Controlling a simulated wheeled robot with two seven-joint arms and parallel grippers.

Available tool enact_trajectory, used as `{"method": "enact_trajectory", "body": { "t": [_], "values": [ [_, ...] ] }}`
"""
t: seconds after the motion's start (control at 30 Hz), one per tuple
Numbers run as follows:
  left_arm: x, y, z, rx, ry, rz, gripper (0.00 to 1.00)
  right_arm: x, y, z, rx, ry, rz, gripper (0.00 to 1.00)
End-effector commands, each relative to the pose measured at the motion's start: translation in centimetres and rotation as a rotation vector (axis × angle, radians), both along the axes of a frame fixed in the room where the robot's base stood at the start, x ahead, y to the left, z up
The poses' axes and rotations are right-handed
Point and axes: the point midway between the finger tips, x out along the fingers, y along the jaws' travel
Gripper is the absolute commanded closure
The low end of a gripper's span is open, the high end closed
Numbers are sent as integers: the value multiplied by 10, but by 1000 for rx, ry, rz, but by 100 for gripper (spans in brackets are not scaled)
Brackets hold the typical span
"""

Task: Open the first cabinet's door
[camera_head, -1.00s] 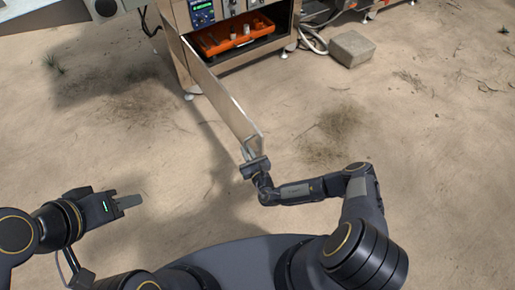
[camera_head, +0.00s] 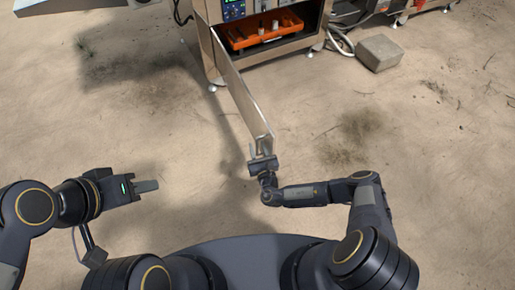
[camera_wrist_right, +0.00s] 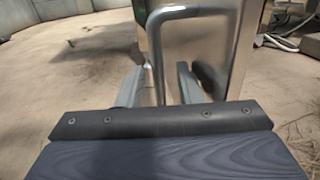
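The first cabinet (camera_head: 209,48) is metal and stands at the top middle of the head view. Its door (camera_head: 240,92) is swung open and stands out from the cabinet toward me. The door's bar handle (camera_wrist_right: 157,62) shows in the right wrist view. My right gripper (camera_head: 262,154) is at the door's free end; in the right wrist view its fingers (camera_wrist_right: 159,88) stand either side of the handle bar, with gaps visible.
An orange tray (camera_head: 238,43) with small pale containers sits inside the cabinet. A grey block (camera_head: 379,54) and cables (camera_head: 339,40) lie on the ground right of it. The sandy ground left of the door and right of my right arm is clear.

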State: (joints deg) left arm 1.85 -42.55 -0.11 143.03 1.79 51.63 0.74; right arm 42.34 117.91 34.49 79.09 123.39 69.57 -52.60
Motion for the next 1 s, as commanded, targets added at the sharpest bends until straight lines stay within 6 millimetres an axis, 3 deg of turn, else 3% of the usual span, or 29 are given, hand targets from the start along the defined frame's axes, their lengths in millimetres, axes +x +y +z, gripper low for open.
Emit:
{"method": "enact_trajectory", "body": {
  "t": [0.27,0.7,1.0],
  "values": [
    [0,0,2,0,0,0,64,-6,0,-1,1,4,1,68],
    [0,0,13,0,0,0,64,-70,-11,0,1,2,2,68],
    [0,0,13,0,0,0,64,-77,-13,-1,1,1,2,68]
  ]
}}
